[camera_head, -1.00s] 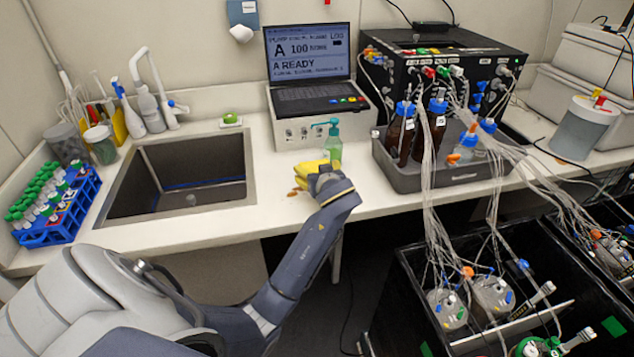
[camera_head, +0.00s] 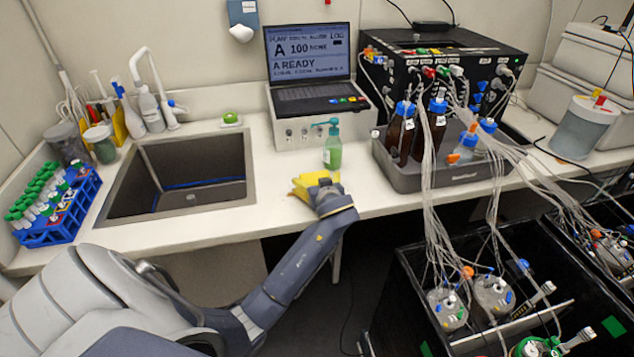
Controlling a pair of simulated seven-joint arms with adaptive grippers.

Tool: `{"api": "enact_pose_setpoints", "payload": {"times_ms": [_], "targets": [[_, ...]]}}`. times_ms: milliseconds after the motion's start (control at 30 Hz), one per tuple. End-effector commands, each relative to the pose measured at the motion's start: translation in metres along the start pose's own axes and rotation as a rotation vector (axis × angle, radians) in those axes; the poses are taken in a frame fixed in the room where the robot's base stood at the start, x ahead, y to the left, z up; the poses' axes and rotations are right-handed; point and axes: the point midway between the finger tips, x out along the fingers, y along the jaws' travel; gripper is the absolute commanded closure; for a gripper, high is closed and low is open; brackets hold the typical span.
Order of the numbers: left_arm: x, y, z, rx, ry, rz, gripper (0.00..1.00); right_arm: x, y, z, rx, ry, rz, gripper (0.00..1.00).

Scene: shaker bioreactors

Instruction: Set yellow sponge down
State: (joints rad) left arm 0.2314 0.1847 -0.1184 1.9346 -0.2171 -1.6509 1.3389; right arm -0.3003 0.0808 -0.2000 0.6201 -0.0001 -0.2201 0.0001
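The yellow sponge (camera_head: 301,184) is at my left gripper (camera_head: 318,185), on or just above the white counter near its front edge. The gripper points away from me and its fingers are around the sponge, hiding part of it. Whether the sponge's underside touches the counter is hard to tell. My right gripper is not in view.
A green soap bottle (camera_head: 332,147) stands just behind the sponge. The sink (camera_head: 180,180) opens to the left, and a grey tray (camera_head: 440,182) with brown bottles stands to the right. The counter (camera_head: 268,180) between sink and sponge is bare.

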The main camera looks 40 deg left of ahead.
Motion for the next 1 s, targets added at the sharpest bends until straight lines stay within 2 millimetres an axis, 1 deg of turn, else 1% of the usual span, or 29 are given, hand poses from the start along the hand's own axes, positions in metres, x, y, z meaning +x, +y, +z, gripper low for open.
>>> {"api": "enact_pose_setpoints", "payload": {"times_ms": [67,367,467,567,800,1000], "targets": [[0.0,0.0,0.0,0.0,0.0,0.0,0.0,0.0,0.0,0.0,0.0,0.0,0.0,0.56],[-0.001,0.0,-0.003,0.001,0.001,0.0,0.0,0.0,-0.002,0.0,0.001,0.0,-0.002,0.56],[-0.007,0.001,-0.002,-0.001,-0.002,0.001,0.0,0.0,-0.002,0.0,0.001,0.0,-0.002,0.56],[-0.02,0.001,-0.002,-0.003,-0.002,0.003,0.0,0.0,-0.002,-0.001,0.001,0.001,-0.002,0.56],[-0.059,0.001,-0.002,-0.004,-0.003,0.003,0.0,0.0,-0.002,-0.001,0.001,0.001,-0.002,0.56],[-0.089,0.001,-0.003,-0.003,-0.002,0.002,0.0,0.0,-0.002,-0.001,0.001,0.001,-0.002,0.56]]}}
